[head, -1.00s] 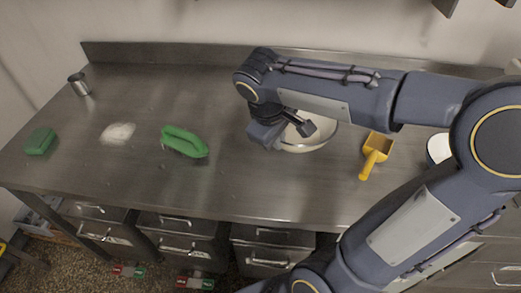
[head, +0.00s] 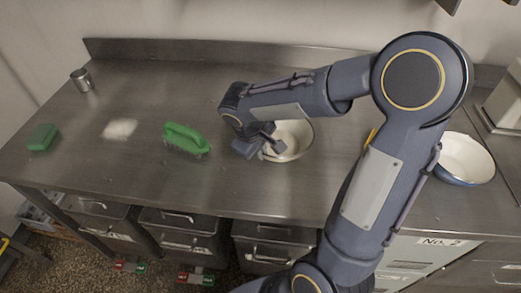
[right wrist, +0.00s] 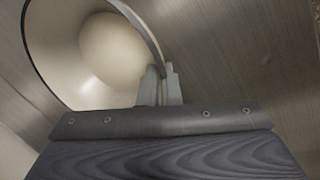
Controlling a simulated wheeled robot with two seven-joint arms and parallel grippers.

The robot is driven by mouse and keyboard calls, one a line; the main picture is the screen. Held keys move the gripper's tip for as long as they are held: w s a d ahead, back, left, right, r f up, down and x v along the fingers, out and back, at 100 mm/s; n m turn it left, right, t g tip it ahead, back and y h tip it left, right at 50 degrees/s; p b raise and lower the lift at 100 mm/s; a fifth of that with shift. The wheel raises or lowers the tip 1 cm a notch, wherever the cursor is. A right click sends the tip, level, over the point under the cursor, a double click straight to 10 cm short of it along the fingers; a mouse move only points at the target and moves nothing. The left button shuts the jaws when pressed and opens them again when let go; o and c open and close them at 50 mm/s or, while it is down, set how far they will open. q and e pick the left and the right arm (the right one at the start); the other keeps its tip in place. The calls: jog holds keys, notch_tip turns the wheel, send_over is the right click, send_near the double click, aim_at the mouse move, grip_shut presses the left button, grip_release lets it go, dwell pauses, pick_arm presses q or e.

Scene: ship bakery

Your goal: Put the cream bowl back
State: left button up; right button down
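The cream bowl (head: 293,143) is on or just above the steel worktop, right of the green brush; I cannot tell whether it touches the top. My right gripper (head: 270,148) is at the left side of its rim. In the right wrist view, the two fingers (right wrist: 160,85) are close together on either side of the bowl's rim, and the bowl's pale inside (right wrist: 95,65) fills the upper left. The gripper hides part of the bowl in the head view. My left gripper is not in view.
A green brush (head: 186,139), a white powder patch (head: 120,129), a green sponge (head: 43,138) and a metal cup (head: 82,80) are to the left. A blue-rimmed white bowl (head: 465,158) stands right. My arm mostly hides the yellow scoop (head: 371,137). The worktop's front middle is clear.

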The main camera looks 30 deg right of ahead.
jog(key=c, duration=2.1)
grip_release()
jog(key=shift+f, duration=0.15)
jog(key=o, duration=0.5)
